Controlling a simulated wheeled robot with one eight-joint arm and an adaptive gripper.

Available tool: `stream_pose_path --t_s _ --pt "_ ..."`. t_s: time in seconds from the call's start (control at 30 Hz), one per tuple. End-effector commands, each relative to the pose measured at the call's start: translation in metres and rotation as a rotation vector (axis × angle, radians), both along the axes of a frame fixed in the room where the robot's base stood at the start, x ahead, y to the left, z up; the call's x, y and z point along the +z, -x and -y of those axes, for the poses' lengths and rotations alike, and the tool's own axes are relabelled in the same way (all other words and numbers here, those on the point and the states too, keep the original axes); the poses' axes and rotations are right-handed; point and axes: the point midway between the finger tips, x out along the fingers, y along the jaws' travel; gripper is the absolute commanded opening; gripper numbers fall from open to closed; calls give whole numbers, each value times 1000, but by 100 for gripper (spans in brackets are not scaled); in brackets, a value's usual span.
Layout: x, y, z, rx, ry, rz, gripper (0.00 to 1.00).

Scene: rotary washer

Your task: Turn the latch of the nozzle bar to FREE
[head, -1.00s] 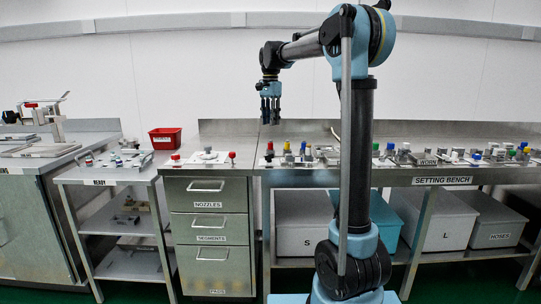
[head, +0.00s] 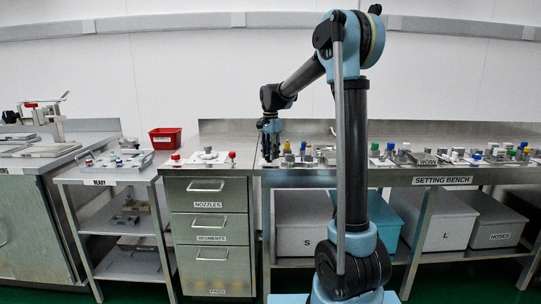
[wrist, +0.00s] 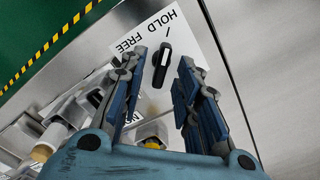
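The latch (wrist: 162,66) is a small black lever with a white stripe. In the wrist view it lies on a white plate (wrist: 203,52) printed HOLD and FREE, its upper end toward the short black mark beside HOLD. My gripper (wrist: 164,58) is open, with one finger on each side of the latch and visible gaps between; I cannot tell the height left. In the head view my gripper (head: 270,152) is low over the left end of the setting bench, and the latch is too small to make out there. Metal nozzle-bar parts show partly behind the left finger.
Several knobbed fittings line the setting bench (head: 443,181) to the right. A red bin (head: 165,138) and the READY cart (head: 97,182) stand to the left. In the wrist view, bare steel lies right of the plate, and white-and-tan fittings (wrist: 45,145) lie at lower left.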

Motion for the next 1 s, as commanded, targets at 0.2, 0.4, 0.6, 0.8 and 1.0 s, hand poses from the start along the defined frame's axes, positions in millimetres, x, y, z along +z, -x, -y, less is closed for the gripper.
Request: stream_pose_path --t_s 0.2,0.4,0.6,0.8,1.0 --pt "-3 0 0 0 0 0 30" --pt "-2 0 0 0 0 0 10" --pt "-2 0 0 0 0 0 0" --pt "-2 -1 0 14 -1 1 0" --pt "-2 -1 -1 84 -1 1 0"
